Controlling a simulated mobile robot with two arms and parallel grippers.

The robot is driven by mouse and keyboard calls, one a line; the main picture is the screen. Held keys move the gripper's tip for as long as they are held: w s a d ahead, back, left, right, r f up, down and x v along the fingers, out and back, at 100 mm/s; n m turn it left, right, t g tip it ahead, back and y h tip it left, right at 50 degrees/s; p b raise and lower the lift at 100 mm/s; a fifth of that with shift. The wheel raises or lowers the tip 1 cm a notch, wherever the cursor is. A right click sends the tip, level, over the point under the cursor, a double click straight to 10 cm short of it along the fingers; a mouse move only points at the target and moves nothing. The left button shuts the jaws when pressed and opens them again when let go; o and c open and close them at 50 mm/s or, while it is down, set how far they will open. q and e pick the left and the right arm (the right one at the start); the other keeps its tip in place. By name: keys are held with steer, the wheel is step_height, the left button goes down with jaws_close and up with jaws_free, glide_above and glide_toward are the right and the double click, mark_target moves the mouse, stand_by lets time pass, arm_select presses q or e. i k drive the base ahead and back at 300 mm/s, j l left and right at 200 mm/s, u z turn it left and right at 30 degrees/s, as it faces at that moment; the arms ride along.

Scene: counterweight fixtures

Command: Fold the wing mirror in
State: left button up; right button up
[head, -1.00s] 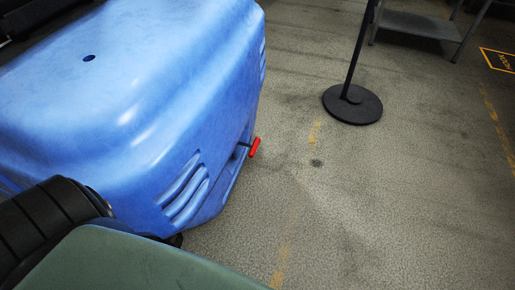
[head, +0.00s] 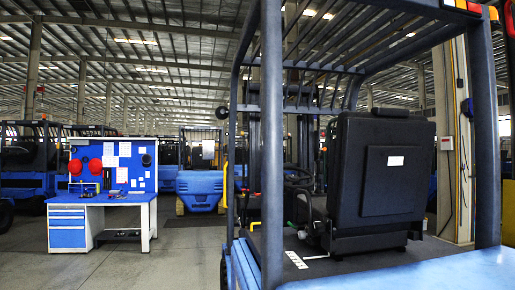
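A forklift with a blue frame (head: 270,150) fills the right half of the head view. A small dark rounded piece (head: 222,112) sticks out to the left of its left post and looks like a wing mirror. Another dark rounded piece (head: 467,107) shows by the right post. At this size I cannot tell how either is angled. Neither of my grippers is in view.
The forklift's black seat (head: 390,180) and blue rear top (head: 420,272) are close in front on the right. A blue workbench (head: 100,215) with red caps on its board stands at the left. Other forklifts (head: 200,185) stand behind. The floor (head: 150,265) at the front left is open.

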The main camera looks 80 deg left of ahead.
mark_target(208, 146)
steer(key=j+u, duration=0.25)
steer(key=u, duration=0.25)
steer(key=j+u, duration=0.3)
steer(key=u, duration=0.2)
steer(key=j+u, duration=0.3)
steer(key=u, duration=0.2)
steer(key=i+j+u, duration=0.1)
steer(key=u, duration=0.4)
steer(key=j, duration=0.1)
